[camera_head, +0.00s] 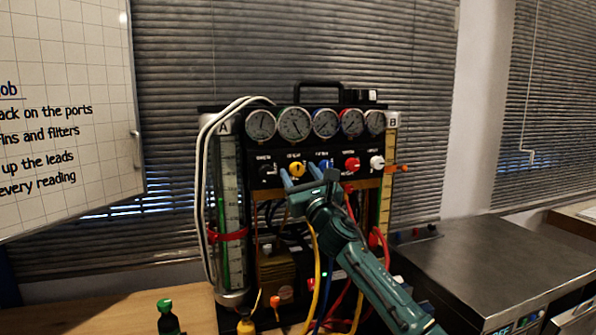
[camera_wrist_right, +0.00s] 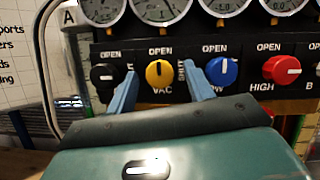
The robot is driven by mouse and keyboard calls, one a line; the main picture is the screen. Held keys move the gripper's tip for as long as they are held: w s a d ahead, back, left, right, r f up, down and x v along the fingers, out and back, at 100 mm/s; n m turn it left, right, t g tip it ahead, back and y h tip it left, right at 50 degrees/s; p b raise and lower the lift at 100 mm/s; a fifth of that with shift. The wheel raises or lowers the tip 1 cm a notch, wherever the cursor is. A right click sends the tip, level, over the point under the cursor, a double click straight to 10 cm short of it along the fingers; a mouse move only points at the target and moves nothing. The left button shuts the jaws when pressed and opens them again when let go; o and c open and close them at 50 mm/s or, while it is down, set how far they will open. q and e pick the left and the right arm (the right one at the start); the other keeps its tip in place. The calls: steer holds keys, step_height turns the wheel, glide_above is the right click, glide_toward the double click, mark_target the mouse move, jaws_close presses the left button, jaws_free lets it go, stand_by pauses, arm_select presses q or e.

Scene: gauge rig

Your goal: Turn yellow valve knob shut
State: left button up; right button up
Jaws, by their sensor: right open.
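The yellow valve knob (camera_head: 297,169) is on the black panel of the gauge rig, second from the left in the knob row. In the right wrist view the yellow knob (camera_wrist_right: 159,74) has its dark pointer line upright, toward OPEN; SHUT is printed sideways at its right and VAC below. My right gripper (camera_head: 298,176) is open, its blue fingers pointing at the panel. In the right wrist view its fingertips (camera_wrist_right: 159,74) stand left and right of the yellow knob with visible gaps. Whether they reach its depth is unclear. My left gripper is not in view.
A black knob (camera_wrist_right: 105,75) is left of the yellow one; blue (camera_wrist_right: 222,71) and red (camera_wrist_right: 282,69) knobs are right. Round gauges (camera_head: 325,123) sit above. Hoses and cables (camera_head: 325,275) hang below the panel. A green-capped bottle (camera_head: 167,317) stands front left.

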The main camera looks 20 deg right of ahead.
steer(key=shift+x, duration=0.8)
steer(key=c, duration=1)
steer(key=shift+o, duration=0.2)
steer(key=shift+f, duration=0.1)
